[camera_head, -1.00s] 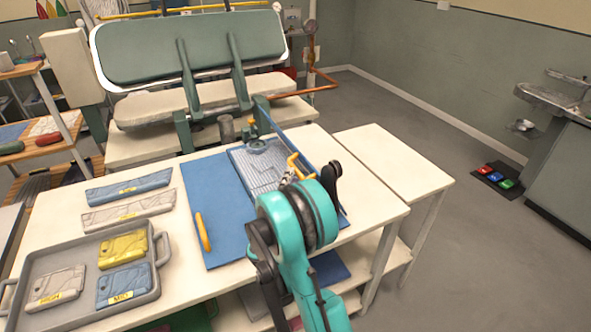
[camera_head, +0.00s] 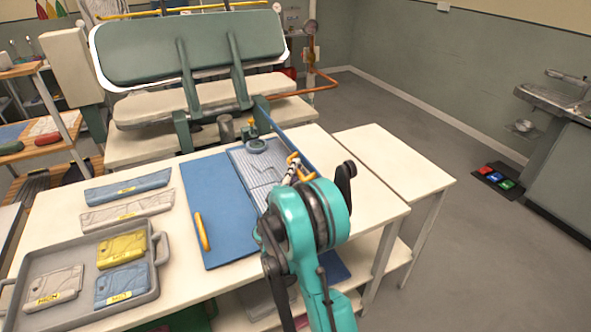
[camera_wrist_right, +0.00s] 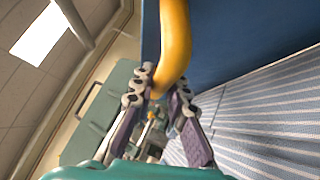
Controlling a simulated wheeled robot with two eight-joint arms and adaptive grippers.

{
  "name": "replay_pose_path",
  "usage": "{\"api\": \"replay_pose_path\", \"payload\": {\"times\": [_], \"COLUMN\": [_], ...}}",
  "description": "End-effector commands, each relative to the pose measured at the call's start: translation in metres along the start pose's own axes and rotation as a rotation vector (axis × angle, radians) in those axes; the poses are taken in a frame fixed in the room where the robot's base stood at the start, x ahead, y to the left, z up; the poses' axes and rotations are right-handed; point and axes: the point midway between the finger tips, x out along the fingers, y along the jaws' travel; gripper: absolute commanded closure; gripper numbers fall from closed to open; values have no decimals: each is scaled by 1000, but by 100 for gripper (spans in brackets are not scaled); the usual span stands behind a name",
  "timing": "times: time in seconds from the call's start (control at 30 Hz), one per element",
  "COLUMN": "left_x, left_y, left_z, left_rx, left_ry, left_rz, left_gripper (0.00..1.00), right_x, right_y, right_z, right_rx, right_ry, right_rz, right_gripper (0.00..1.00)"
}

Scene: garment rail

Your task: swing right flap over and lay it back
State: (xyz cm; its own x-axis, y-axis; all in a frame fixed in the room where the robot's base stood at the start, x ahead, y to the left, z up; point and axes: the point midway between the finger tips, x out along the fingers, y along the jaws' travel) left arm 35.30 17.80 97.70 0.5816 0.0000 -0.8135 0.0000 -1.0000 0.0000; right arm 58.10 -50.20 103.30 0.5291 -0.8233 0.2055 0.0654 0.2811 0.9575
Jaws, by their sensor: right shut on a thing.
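The blue folding board lies on the white table. Its left flap (camera_head: 208,190) is flat, with a yellow handle (camera_head: 202,231) at its front left. A light blue striped garment (camera_head: 258,172) lies over the middle, and also shows in the wrist view (camera_wrist_right: 265,125). The right flap (camera_head: 290,138) stands raised, seen nearly edge-on; its blue face (camera_wrist_right: 230,35) fills the upper right of the wrist view. My right gripper (camera_wrist_right: 160,92) is shut on the right flap's yellow handle (camera_wrist_right: 174,40). My right arm hides the board's near right part. My left gripper is not in view.
A grey tray (camera_head: 70,310) with yellow, blue and pale folded items stands at the front left. Two folded items (camera_head: 128,187) lie behind it. A lower white side table (camera_head: 390,160) is at the right, its top clear. A large press (camera_head: 190,50) stands behind.

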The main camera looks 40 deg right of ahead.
Motion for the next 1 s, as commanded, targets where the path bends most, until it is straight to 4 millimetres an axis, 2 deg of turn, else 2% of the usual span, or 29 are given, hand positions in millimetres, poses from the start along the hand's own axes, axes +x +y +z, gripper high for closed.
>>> {"api": "replay_pose_path", "payload": {"times": [0.37, 0.67, 1.0], "left_x": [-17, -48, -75], "left_y": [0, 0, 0], "left_z": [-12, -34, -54], "left_rx": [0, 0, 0], "left_ry": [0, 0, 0], "left_rz": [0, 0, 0], "left_gripper": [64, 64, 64], "right_x": [15, 49, 92], "right_y": [11, 21, 12], "right_z": [15, 50, 94], "right_rx": [76, 253, 482], "right_ry": [-1, -5, -6], "right_rz": [-76, -252, -478], "right_gripper": [100, 100, 100]}}
